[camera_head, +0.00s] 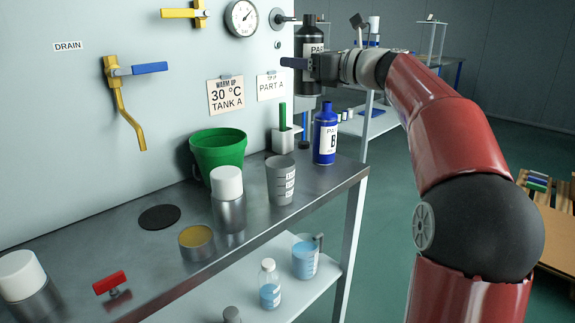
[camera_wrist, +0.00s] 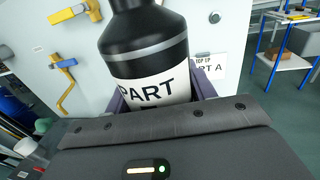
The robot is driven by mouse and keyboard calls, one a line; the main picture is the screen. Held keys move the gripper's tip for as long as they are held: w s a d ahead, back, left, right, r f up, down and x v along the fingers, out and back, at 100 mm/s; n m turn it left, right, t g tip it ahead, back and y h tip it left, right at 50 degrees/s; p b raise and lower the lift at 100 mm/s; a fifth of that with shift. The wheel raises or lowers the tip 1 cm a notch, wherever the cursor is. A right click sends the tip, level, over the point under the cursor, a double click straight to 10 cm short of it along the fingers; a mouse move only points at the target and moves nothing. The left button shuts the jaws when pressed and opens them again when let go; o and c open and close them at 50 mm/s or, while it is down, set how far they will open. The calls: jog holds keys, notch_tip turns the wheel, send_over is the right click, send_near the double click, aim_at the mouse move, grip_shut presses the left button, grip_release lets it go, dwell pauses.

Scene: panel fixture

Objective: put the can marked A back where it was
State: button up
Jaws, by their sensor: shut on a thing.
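The black can (camera_head: 310,33) is held upright in the air in front of the panel, above the bench's far right end. It has a white label; in the wrist view the black can (camera_wrist: 145,35) shows "PART", and the letter below is hidden by my gripper. My gripper (camera_head: 302,64) is shut around its body, with the dark fingers (camera_wrist: 203,84) on either side of it. A blue can (camera_head: 326,130) marked B stands on the bench below. A flat black round mat (camera_head: 159,217) lies bare on the bench toward the left.
The steel bench (camera_head: 345,182) holds a green bucket (camera_head: 218,150), a grey measuring cup (camera_head: 281,181), a white-capped container (camera_head: 228,205), an open tin (camera_head: 196,241) and a white holder (camera_head: 286,139). A gauge (camera_head: 241,17) and yellow valves are on the panel.

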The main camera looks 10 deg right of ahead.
notch_tip(320, 180, down, 20)
jog(key=shift+r+b, duration=0.15)
jog(key=shift+b, duration=0.6)
jog(key=o, duration=1.3)
jog(key=shift+r, duration=0.1)
jog(key=b+v, duration=0.1)
jog(key=v, duration=1.1)
jog(key=shift+d, duration=0.1)
